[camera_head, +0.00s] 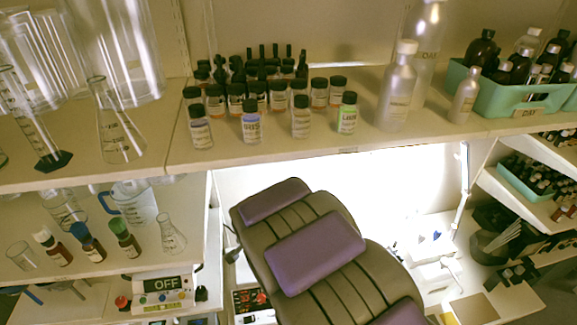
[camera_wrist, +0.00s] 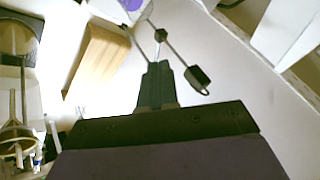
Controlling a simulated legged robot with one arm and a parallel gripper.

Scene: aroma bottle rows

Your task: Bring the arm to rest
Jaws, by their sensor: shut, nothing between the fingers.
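In the wrist view my gripper (camera_wrist: 157,70) points up the picture from its wide dark base. Its dark fingers are together and nothing shows between them. A thin rod with dark blocks shows beyond the fingertips; I cannot tell whether it is near them. In the head view my olive and purple arm rises through the lower middle, in front of the bright lower bench. The gripper cannot be made out there. On the upper shelf, a front row of small black-capped bottles includes a blue-labelled bottle (camera_head: 251,122) and a green-labelled bottle (camera_head: 347,114).
The upper shelf (camera_head: 390,142) spans above my arm. Glass flasks (camera_head: 116,135) stand left; a white bottle (camera_head: 397,88) and teal crate (camera_head: 490,97) of dark bottles stand right. Lower left are small bottles (camera_head: 88,243) and a device marked OFF (camera_head: 165,292). Lower right is cluttered.

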